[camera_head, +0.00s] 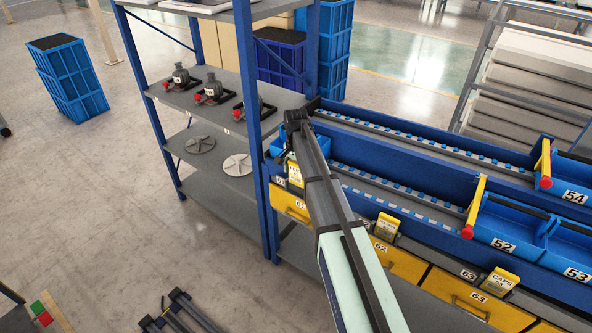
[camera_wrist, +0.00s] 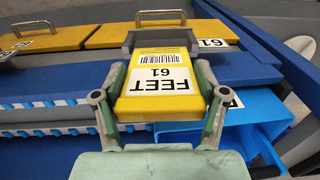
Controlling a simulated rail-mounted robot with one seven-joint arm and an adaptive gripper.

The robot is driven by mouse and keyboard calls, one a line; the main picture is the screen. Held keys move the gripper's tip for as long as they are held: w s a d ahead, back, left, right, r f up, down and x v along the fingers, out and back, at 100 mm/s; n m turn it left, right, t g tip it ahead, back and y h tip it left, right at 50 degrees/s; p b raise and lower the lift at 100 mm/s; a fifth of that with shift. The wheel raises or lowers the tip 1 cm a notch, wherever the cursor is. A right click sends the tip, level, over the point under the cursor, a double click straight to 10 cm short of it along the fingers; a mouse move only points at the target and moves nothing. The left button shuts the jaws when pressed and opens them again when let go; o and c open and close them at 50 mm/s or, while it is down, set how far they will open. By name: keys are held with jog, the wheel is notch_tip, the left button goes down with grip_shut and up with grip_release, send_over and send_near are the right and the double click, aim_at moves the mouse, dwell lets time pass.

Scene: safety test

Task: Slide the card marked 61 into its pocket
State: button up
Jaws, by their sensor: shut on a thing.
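The yellow card marked FEET 61 (camera_wrist: 158,82) is between the two fingers of my gripper (camera_wrist: 160,88) in the wrist view, gripped at its side edges. Its far end is at the grey pocket (camera_wrist: 131,41), lined up with it and overlapping it in the picture. I cannot tell how deep it sits. The yellow drawer front labelled 61 (camera_wrist: 218,31) lies just beyond. In the head view the card (camera_head: 294,173) shows at the left of my arm, above drawer 61 (camera_head: 292,206). My fingers are mostly hidden there.
A blue bin (camera_head: 283,147) stands close behind the card. Cards sit in holders above drawers 62 (camera_head: 386,227) and 63 (camera_head: 502,280). A blue rack post (camera_head: 257,130) and shelves with black-and-red parts (camera_head: 211,90) stand close on the left.

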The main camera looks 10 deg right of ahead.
jog(key=shift+f+b, duration=0.75)
jog(key=shift+f, duration=1.35)
jog(key=o, duration=0.9)
notch_tip(320, 180, up, 12)
jog(key=shift+f, duration=0.1)
notch_tip(320, 180, up, 7)
jog(key=p, duration=0.4)
send_over(296, 185)
